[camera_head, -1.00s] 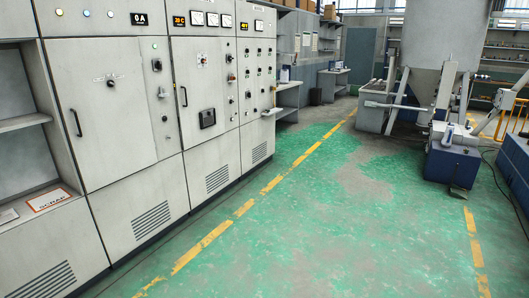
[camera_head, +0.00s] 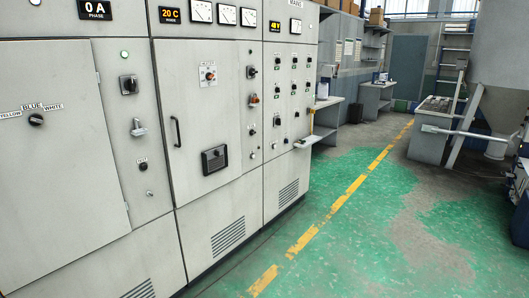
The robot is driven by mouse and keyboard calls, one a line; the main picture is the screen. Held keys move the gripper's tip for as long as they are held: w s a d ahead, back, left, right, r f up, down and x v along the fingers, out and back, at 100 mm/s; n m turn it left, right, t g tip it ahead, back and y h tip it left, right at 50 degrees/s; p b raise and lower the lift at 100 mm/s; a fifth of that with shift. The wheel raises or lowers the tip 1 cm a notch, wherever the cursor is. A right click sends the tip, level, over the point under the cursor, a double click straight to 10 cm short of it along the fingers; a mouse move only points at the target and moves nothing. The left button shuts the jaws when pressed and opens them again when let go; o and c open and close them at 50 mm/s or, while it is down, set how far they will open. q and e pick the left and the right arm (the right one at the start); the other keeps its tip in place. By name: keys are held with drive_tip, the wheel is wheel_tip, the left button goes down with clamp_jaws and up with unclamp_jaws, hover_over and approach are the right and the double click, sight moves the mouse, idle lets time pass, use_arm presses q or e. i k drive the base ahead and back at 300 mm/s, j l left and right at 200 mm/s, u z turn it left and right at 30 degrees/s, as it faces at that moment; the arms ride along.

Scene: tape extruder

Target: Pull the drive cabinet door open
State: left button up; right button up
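The grey drive cabinet bank fills the left half of the view. One cabinet door (camera_head: 207,106) at the middle has a black vertical bar handle (camera_head: 175,131) on its left side and a dark square fitting (camera_head: 214,159). It looks closed. A larger door (camera_head: 60,200) at the left carries a rotary switch (camera_head: 37,119) labelled YELLOW, BLUE, WHITE; it also looks closed, and its left part is cut off by the frame. Which door is the drive cabinet's, I cannot tell for certain. Neither of my grippers is in view.
Green floor with a yellow dashed line (camera_head: 354,186) lies open to the right of the cabinets. A small shelf (camera_head: 307,141) juts from the far cabinet. Desks (camera_head: 376,98) stand at the back, and machinery (camera_head: 431,130) at the right.

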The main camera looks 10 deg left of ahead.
sight(199, 115)
drive_tip(key=i+l+u, duration=0.1)
drive_tip(key=i, duration=0.4)
drive_tip(key=i+l, duration=0.1)
drive_tip(key=i, duration=0.4)
drive_tip(key=i+l+u, duration=0.15)
drive_tip(key=i, duration=0.4)
